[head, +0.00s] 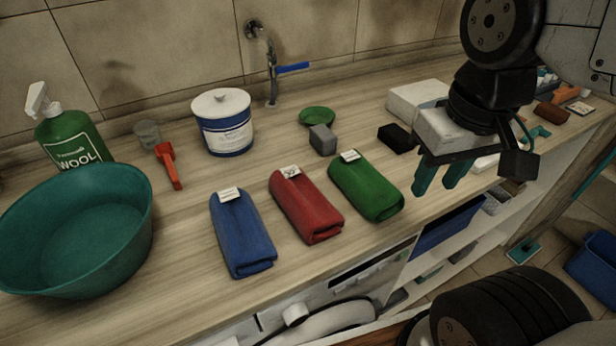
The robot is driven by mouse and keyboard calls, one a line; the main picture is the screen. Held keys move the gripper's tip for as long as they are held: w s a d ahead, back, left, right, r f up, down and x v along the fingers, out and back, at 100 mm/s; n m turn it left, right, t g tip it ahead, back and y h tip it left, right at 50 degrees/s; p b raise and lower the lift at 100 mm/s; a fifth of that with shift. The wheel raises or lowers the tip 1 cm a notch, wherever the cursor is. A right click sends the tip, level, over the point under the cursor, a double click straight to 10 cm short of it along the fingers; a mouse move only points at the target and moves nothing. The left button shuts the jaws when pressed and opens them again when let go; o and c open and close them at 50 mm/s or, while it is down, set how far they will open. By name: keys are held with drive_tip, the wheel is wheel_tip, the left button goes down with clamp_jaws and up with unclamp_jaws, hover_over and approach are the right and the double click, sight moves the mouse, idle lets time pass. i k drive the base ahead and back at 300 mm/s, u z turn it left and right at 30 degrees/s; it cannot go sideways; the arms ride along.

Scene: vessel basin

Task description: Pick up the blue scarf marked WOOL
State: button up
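A folded blue scarf (242,238) lies on the wooden counter, left of the red and green folded cloths. A small white tag (229,194) sits at its far end; its writing is too small to read. My gripper (438,188) hangs at the right, near the counter's front edge, right of the green cloth and well away from the blue scarf. Its two teal fingers point down, apart, with nothing seen between them.
A folded red cloth (307,207) lies close to the blue scarf, then a green cloth (366,187). A teal basin (78,230) stands left, before a green bottle (72,140) marked WOOL.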

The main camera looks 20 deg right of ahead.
sight(248, 248)
drive_tip(key=k, duration=0.5)
drive_tip(key=z, duration=2.3)
drive_tip(key=k, duration=2.2)
drive_tip(key=u, duration=1.6)
drive_tip(key=i, duration=0.5)
drive_tip(key=z, duration=0.1)
